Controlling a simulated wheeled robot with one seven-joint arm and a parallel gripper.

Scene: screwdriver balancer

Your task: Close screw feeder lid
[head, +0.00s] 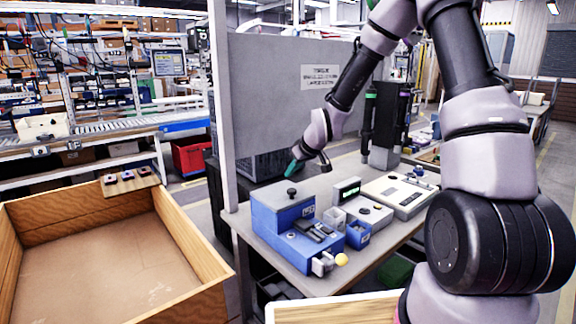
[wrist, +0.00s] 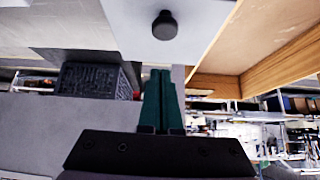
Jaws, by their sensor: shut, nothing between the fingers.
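The screw feeder (head: 278,226) is a blue box on the grey workbench, with a lower front section holding dark parts. Its lid (head: 273,199) is the pale top plate with a black knob (head: 291,194) standing on it. I cannot tell whether a gap remains under the lid. In the wrist view the lid (wrist: 205,18) shows at the top, with the round knob (wrist: 165,25) on it. My gripper (head: 292,168) is above the feeder, just over the knob in the head view, apart from it. Its teal fingers (wrist: 160,80) are together and empty.
Right of the feeder stand a small display unit (head: 347,190), a blue bin (head: 357,236) and a flat beige device (head: 400,193). A grey partition (head: 270,100) rises behind the bench's left side. A large wooden crate (head: 200,262) is at left.

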